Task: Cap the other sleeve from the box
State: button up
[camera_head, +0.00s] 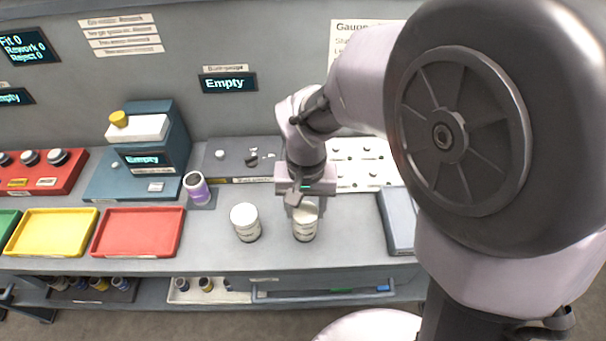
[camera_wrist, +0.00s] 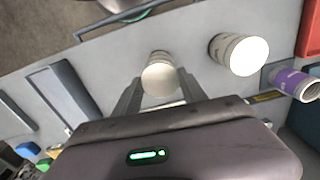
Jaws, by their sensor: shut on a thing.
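Two white-topped cylindrical sleeves stand upright side by side on the grey bench. The left sleeve (camera_head: 245,223) is clear of my gripper; it also shows in the wrist view (camera_wrist: 238,54). My gripper (camera_head: 303,204) is over the right sleeve (camera_head: 304,228), its fingers shut on the white top, one on each side. In the wrist view, the right sleeve (camera_wrist: 158,74) is between my fingertips (camera_wrist: 159,88). I cannot tell whether a separate cap sits on it. A closed-looking grey box (camera_head: 397,222) is to the right, partly hidden by my arm.
A purple sleeve (camera_head: 197,188) stands behind to the left, by a blue-grey gauge station (camera_head: 172,140) reading Empty. Red (camera_head: 138,232) and yellow (camera_head: 50,232) trays lie left. A white pegged board (camera_head: 358,165) is behind my gripper. The front bench edge is close.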

jog(key=o, duration=1.4)
jog(key=shift+s+f, duration=0.1)
jog(key=shift+f, duration=0.1)
jog(key=shift+r, duration=0.1)
notch_tip(320, 180, up, 17)
jog(key=p, duration=0.7)
jog(key=shift+r, duration=0.2)
